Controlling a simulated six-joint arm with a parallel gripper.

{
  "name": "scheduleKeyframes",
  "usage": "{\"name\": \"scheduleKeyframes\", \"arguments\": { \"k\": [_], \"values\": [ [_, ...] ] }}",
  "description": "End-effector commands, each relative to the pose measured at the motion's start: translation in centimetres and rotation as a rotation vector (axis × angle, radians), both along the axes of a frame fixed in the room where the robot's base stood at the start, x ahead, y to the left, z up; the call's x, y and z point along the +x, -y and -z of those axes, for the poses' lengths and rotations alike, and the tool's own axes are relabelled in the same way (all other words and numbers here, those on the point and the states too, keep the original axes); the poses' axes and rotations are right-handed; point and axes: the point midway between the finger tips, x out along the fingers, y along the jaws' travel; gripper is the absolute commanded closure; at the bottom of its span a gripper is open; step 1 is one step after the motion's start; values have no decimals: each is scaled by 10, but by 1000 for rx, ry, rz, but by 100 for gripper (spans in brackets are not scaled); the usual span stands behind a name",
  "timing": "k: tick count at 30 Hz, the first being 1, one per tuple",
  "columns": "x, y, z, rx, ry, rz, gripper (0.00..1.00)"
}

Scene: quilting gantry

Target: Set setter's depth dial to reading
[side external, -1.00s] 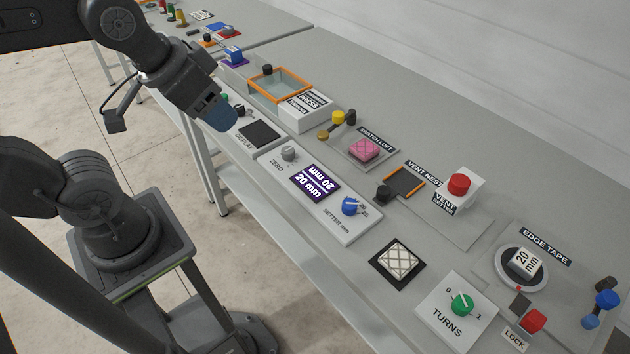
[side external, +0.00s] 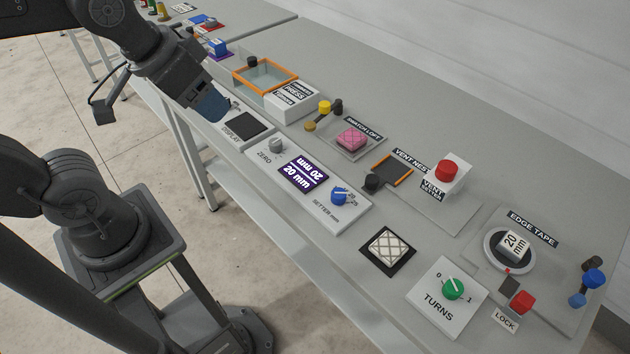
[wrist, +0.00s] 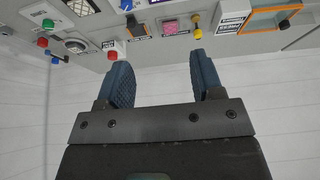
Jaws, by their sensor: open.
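The setter panel (side external: 318,215) lies on the front part of the bench in the side view. It carries a blue depth dial (side external: 339,196) with small scale numbers and a purple display (side external: 303,174) reading 20 mm. The dial's exact pointer position is too small to tell. A blue knob (wrist: 126,5) at the top edge of the wrist view looks like this dial. My gripper (side external: 212,106) is above the bench's front edge, left of the setter panel and apart from it. In the wrist view its fingers (wrist: 162,72) are spread with nothing between them.
A grey zero knob (side external: 276,145) stands left of the purple display. A white quilted swatch (side external: 390,247) and the green turns dial (side external: 453,288) lie to the right. Behind are a pink swatch (side external: 351,139) and a red button (side external: 446,169).

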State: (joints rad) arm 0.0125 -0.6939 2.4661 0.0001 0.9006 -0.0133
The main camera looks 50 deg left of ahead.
Motion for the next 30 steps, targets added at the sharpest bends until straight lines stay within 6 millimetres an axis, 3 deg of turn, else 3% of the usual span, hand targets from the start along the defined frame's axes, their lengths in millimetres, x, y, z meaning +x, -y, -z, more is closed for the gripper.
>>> {"name": "scheduleKeyframes", "arguments": {
  "k": [8, 14, 18, 24, 30],
  "values": [
    [70, 25, 11, -22, -161, 11, 39],
    [124, 54, 44, -23, -283, 12, 39],
    [156, 76, 79, -15, -364, 9, 39],
    [182, 101, 125, 0, -444, 5, 39],
    [189, 109, 143, 6, -469, 1, 39]
  ]
}}
